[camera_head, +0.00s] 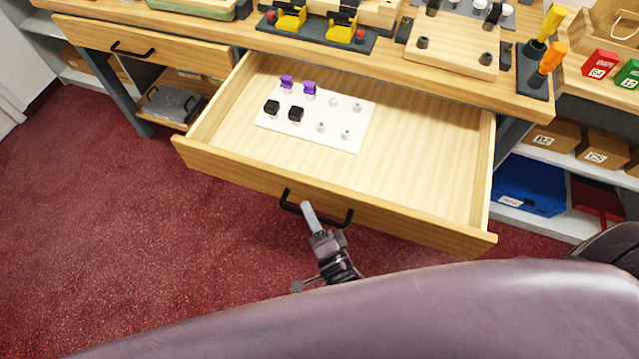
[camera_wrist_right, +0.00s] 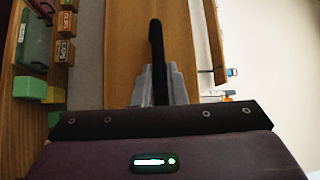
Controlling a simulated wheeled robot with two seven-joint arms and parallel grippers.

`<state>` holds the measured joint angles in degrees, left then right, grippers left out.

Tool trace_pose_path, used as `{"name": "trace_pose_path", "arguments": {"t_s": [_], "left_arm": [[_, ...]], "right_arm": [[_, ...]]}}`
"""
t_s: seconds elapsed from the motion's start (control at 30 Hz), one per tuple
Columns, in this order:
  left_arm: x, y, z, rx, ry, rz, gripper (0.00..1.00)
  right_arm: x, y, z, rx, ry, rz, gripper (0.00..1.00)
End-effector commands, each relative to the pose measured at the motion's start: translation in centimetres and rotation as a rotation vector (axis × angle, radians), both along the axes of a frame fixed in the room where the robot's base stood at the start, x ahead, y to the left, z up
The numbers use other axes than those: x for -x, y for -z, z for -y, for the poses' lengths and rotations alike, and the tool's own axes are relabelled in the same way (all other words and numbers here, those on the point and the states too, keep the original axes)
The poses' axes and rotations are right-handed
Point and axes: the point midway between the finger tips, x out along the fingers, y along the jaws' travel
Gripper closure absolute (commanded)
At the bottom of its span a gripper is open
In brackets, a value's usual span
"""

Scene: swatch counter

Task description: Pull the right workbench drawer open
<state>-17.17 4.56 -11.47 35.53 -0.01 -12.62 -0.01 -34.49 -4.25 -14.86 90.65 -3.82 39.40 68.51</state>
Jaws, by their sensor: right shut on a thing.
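The right workbench drawer (camera_head: 425,160) is pulled well out from the bench in the head view, with its inside showing. Its black bar handle (camera_head: 340,222) is on the drawer front. My right gripper (camera_head: 309,212) is at the handle, shut on its bar. In the right wrist view the handle (camera_wrist_right: 156,50) runs between the two grey fingers of the right gripper (camera_wrist_right: 158,85), against the wooden drawer front (camera_wrist_right: 125,60). My left gripper is not in view.
A white board (camera_head: 340,135) with black and purple pieces and several pegs lies in the drawer. The left drawer (camera_head: 180,50) is shut. The bench top (camera_head: 230,30) holds fixtures and screwdrivers. Shelves with boxes (camera_head: 550,137) stand at right. Red carpet is clear at left.

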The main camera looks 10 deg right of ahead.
Motion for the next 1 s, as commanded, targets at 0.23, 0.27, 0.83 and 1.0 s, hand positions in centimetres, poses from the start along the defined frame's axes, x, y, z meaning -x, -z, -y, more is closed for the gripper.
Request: {"name": "trace_pose_path", "arguments": {"t_s": [0.23,0.27,0.83,1.0], "left_arm": [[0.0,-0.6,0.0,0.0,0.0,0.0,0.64],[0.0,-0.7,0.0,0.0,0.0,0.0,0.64],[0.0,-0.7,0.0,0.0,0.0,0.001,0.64],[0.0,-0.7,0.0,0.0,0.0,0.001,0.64]], "right_arm": [[2.6,0.1,-1.7,0.001,-0.001,-0.003,1.0],[2.7,0.1,-1.8,0.001,-0.001,-0.003,1.0],[3.2,0.1,-2.2,0.001,-0.001,-0.002,0.82],[3.2,0.1,-2.1,0.0,0.0,-0.001,0.67]]}}
